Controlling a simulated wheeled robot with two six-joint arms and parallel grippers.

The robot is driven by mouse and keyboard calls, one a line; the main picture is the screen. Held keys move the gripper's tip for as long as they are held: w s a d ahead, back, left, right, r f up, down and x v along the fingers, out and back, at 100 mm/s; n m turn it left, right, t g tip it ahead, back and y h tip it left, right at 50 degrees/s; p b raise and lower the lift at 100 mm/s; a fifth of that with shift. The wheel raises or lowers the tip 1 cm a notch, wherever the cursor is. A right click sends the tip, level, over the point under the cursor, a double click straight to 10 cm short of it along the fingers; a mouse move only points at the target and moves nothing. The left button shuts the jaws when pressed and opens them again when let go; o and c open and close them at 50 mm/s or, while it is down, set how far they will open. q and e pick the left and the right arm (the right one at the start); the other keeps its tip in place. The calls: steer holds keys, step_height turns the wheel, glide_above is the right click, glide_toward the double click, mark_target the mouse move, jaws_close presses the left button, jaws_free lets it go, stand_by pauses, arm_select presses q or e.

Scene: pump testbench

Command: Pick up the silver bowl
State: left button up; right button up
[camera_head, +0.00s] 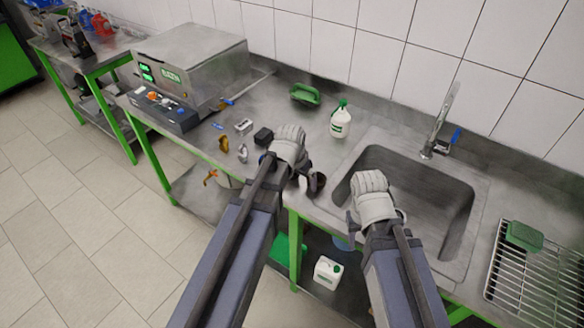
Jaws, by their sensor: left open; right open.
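I cannot clearly make out a silver bowl. A small round vessel (318,182) with a brownish inside is at the counter's front edge, just right of my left gripper and partly hidden by it; I cannot tell whether it is the bowl. My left gripper (289,146) is open over the front of the steel counter, with nothing seen in it. My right gripper (372,193) is open over the left part of the sink (440,195), with nothing seen in it. The arms hide part of the counter's front edge.
A white bottle (340,124) and a green tray (305,95) stand behind the grippers. Small metal fittings (244,126) and a black block (263,136) lie left. A tap (438,125) rises behind the sink. A testbench machine (190,65) is at left, a drying rack (535,275) at right.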

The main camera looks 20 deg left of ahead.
arm_select(q)
steer(key=shift+t, duration=0.8)
steer(key=w+a, duration=0.2)
steer(key=w+a+r, duration=0.1)
steer(key=a, duration=0.1)
steer(key=w+a+r, duration=0.1)
steer(key=w+a, duration=0.1)
steer(key=shift+w+p, duration=0.3)
steer(key=shift+w, duration=0.05)
steer(key=b+x, duration=0.3)
steer(key=x, duration=0.1)
steer(key=b+x, duration=0.4)
steer(key=shift+s+d, duration=0.1)
steer(key=shift+s, duration=0.15)
steer(key=shift+c, duration=0.2)
steer(key=c, duration=1.2)
